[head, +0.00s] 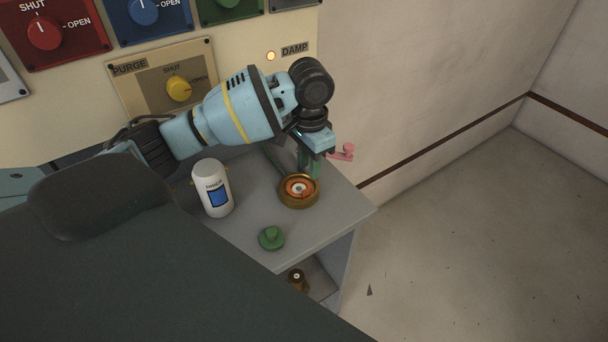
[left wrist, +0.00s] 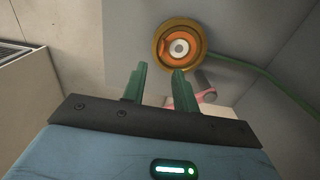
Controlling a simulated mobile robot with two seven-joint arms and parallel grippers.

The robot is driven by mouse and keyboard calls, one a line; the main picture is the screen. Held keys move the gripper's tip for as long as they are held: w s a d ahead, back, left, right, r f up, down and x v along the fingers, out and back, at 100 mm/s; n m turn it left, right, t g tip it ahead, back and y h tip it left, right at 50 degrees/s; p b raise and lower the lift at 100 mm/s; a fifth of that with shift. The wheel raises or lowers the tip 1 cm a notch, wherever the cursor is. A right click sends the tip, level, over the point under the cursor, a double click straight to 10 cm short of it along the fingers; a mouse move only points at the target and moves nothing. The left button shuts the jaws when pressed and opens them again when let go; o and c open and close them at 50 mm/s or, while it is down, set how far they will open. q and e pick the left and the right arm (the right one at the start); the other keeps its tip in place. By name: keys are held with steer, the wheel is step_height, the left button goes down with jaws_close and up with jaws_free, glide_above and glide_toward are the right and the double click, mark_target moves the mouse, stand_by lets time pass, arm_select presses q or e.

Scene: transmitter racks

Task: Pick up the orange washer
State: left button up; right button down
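The orange washer (head: 289,189) lies flat in a round brass dish (head: 299,204) on the grey shelf top. A pale disc shows at its centre. In the left wrist view the washer (left wrist: 166,49) and the dish (left wrist: 157,38) are just beyond the fingertips. My left gripper (head: 309,172) has green fingers and hangs just behind the dish in the head view. In the left wrist view the left gripper (left wrist: 160,68) is open, with a gap between its fingers and nothing in it. My right gripper is in neither view.
A white bottle (head: 212,188) with a blue label stands left of the dish. A green knob (head: 271,238) sits in front of it. A pink handle (head: 345,152) is just right of my left gripper. A green hose (left wrist: 258,76) runs from near the dish. The knob panel (head: 125,82) is behind.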

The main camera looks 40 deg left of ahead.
arm_select(q)
steer(key=shift+a, duration=0.1)
steer(key=shift+f, duration=0.3)
steer(key=shift+w+f, duration=0.1)
steer(key=shift+f, duration=0.8)
steer(key=shift+s+a+f, duration=0.1)
steer(key=shift+s+f, duration=0.1)
steer(key=shift+f, duration=1.1)
steer(key=shift+s+f, duration=0.15)
steer(key=shift+f, duration=1.1)
jaws_close()
